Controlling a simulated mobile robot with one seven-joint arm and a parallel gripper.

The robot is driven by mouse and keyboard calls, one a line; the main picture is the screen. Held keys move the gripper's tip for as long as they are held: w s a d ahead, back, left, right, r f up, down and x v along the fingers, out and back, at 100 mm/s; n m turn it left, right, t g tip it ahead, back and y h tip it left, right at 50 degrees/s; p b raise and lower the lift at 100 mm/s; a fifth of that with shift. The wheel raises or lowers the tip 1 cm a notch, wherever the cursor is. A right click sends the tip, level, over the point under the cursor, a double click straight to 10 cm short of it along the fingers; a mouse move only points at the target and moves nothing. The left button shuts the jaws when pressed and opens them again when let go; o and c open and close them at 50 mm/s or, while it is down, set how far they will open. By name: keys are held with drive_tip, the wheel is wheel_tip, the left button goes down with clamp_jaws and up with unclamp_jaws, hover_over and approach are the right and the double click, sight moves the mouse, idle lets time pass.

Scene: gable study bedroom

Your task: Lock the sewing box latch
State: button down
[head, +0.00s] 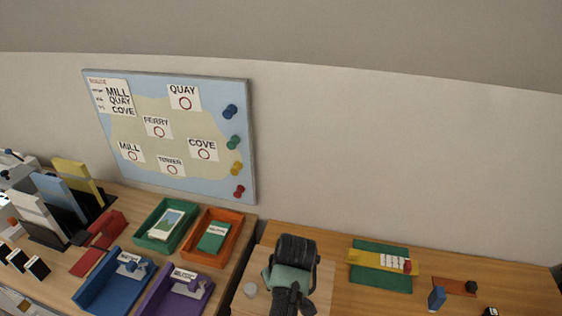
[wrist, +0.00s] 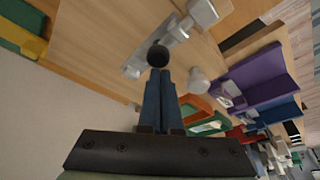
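My gripper shows in the wrist view (wrist: 159,72), its two blue fingers close together. A dark round knob (wrist: 158,54) is right at the fingertips; I cannot tell whether they touch or hold it. Beside it, grey-silver fittings (wrist: 135,68) that look like the latch run across a light wood surface (wrist: 95,35), which seems to be the sewing box. In the head view my gripper and arm cover most of this wood top (head: 322,285), and the latch is hidden there.
A pale round knob (head: 251,290) is left of my arm. Green (head: 141,236), orange (head: 238,247), blue (head: 98,305) and purple (head: 150,299) trays stand further left. A green mat (head: 380,285) with a yellow piece lies right. A map board (head: 217,117) hangs behind.

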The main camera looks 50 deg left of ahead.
drive_tip(key=v, duration=1.2)
drive_tip(key=shift+d+r, duration=0.1)
drive_tip(key=w+d+r+m+t+y, duration=0.15)
drive_tip(key=w+d+r+t, duration=0.3)
drive_tip(key=r, duration=0.45)
drive_tip(key=w+d+r+m+t, duration=0.3)
drive_tip(key=w+r+t, duration=0.2)
drive_tip(key=r, duration=0.4)
drive_tip(key=w+d+r+m+t+y, duration=0.1)
drive_tip(key=w+d+r+m+t, duration=0.3)
drive_tip(key=r, duration=0.5)
drive_tip(key=s+d+r+m+t+h, duration=0.1)
drive_tip(key=s+d+r+t, duration=0.3)
drive_tip(key=r, duration=0.4)
drive_tip(key=s+d+r+m+t+h, duration=0.2)
drive_tip(key=s+d+r+t+h, duration=0.1)
drive_tip(key=r, duration=0.6)
drive_tip(key=s+d+r+m+t+h, duration=0.2)
drive_tip(key=s+d+r+t, duration=0.3)
drive_tip(key=s+d+r, duration=0.2)
drive_tip(key=shift+d+r+t, duration=0.35)
drive_tip(key=shift+d+r, duration=0.5)
drive_tip(key=shift+d, duration=0.05)
drive_tip(key=shift+m, duration=0.25)
